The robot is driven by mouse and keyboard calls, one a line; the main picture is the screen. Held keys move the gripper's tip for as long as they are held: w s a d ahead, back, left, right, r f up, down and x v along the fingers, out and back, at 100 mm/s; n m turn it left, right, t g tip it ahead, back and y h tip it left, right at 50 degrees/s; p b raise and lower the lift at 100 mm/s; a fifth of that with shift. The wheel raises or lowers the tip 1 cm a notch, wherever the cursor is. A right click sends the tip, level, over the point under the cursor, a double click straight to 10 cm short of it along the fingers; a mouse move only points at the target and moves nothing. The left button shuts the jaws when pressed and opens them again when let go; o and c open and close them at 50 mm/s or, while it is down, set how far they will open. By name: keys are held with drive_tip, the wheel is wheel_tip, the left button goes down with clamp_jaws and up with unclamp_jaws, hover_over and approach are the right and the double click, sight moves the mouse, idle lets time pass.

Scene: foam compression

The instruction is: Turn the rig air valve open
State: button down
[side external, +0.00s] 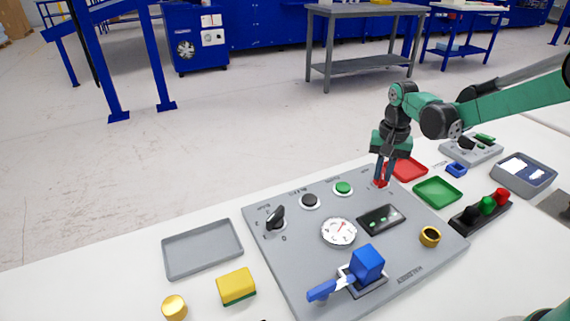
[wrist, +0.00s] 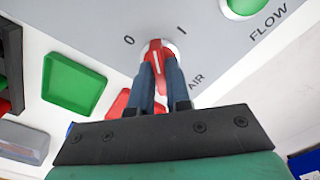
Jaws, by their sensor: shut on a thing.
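The rig air valve is a red knob (wrist: 154,55) with a white line, on the grey panel beside the printed word AIR in the wrist view. Its line points up the picture, between the 0 and I marks. My gripper (wrist: 158,72) is shut on the red knob, with a blue finger on each side. In the side view my gripper (side external: 383,169) points down at the far right corner of the grey panel (side external: 290,255), and only a little of the red knob (side external: 380,184) shows below the fingers.
The panel also holds a black switch (side external: 275,218), a green button (side external: 343,188), a round gauge (side external: 339,232) and a blue block (side external: 367,263) by a blue lever (side external: 322,290). Red (side external: 407,169) and green trays (side external: 437,191) lie close to its right.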

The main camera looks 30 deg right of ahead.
sight(383, 173)
drive_tip(key=m, duration=0.4)
drive_tip(key=shift+m, duration=0.3)
drive_tip(key=m, duration=0.4)
drive_tip(key=shift+m, duration=0.3)
drive_tip(key=c, duration=0.8)
unclamp_jaws()
drive_tip(key=shift+c, duration=0.2)
drive_tip(key=shift+r, duration=2.85)
